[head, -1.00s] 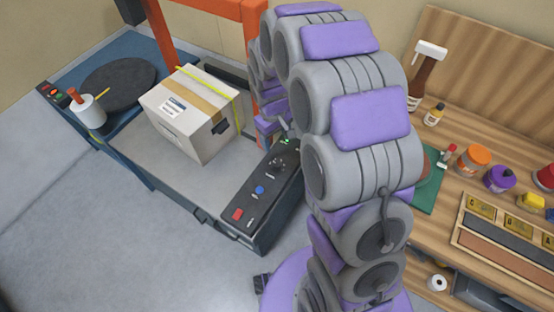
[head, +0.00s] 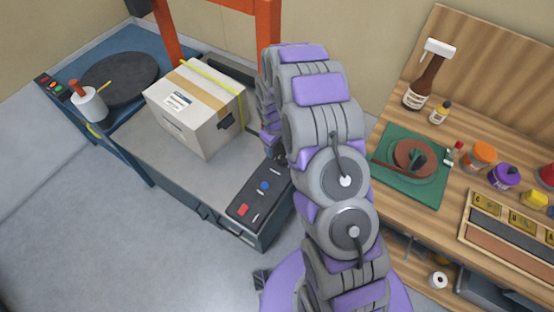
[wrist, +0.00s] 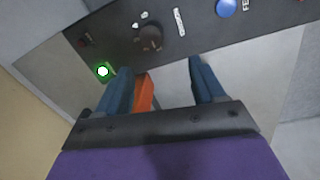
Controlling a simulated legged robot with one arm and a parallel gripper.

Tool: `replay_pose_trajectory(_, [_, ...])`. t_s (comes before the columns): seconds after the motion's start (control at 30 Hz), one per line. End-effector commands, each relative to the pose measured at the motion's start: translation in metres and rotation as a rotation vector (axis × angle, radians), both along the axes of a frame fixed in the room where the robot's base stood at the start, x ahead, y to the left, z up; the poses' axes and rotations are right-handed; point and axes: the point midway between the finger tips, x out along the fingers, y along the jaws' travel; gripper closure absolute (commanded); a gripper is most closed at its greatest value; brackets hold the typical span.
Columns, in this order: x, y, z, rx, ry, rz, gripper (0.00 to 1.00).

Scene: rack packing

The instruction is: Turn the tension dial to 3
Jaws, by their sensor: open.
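The dark tension dial (wrist: 150,38) sits on the black control panel (wrist: 110,40) in the wrist view, with small white marks beside it. I cannot read its setting. My gripper (wrist: 161,67) is open and empty, its two blue fingers apart and pointing toward the panel edge, just short of the dial.
A blue button (wrist: 226,7) and a lit green button (wrist: 102,71) flank the dial. A red button (head: 243,210) is at the panel's near end. A strapped carton (head: 200,110) sits on the machine bed. The workbench (head: 440,165) at right holds bottles and jars.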

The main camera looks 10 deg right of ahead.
Motion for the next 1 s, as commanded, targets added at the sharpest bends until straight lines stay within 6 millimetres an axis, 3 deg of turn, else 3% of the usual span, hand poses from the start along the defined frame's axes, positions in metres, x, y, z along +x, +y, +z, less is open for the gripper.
replay_pose_trajectory(0.03, [-0.001,-0.004,-0.014,0.003,0.005,-0.003,0.31])
replay_pose_trajectory(0.3, [0.001,-0.007,-0.065,0.003,0.003,-0.002,0.31])
replay_pose_trajectory(0.5, [0.002,-0.002,-0.090,-0.007,0.003,-0.001,0.31])
replay_pose_trajectory(0.97, [0.003,-0.011,-0.099,0.005,0.000,-0.003,0.31])
replay_pose_trajectory(1.0, [0.003,-0.010,-0.099,0.005,0.000,-0.003,0.35])
